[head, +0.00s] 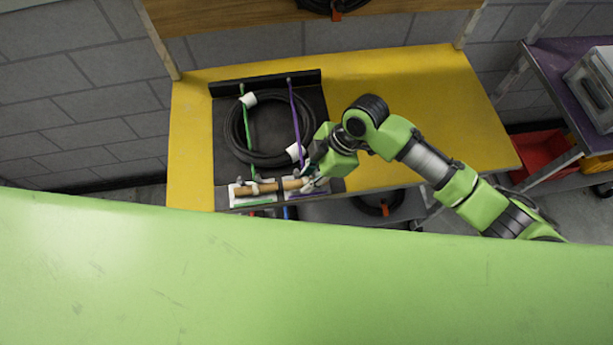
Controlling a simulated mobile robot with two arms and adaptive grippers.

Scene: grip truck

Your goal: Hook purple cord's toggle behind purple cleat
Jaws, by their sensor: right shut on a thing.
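The purple cord (295,112) runs from the back edge of a black board down over a coiled black hose to the front. Its lower end is hidden by my right gripper (308,182). That gripper is shut at the board's front edge, on a wooden toggle (291,184) at the cord's lower end. The purple cleat, on a pale plate at the front right of the board, is mostly covered by the gripper. I cannot tell whether the toggle sits behind it. My left gripper is out of view.
The green cord (247,125) crosses the hose (232,128) on the left, with a wooden toggle (245,190) at its front end. The yellow table (430,100) is clear on the right. A purple cart (565,60) and a red bin (540,150) stand farther right.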

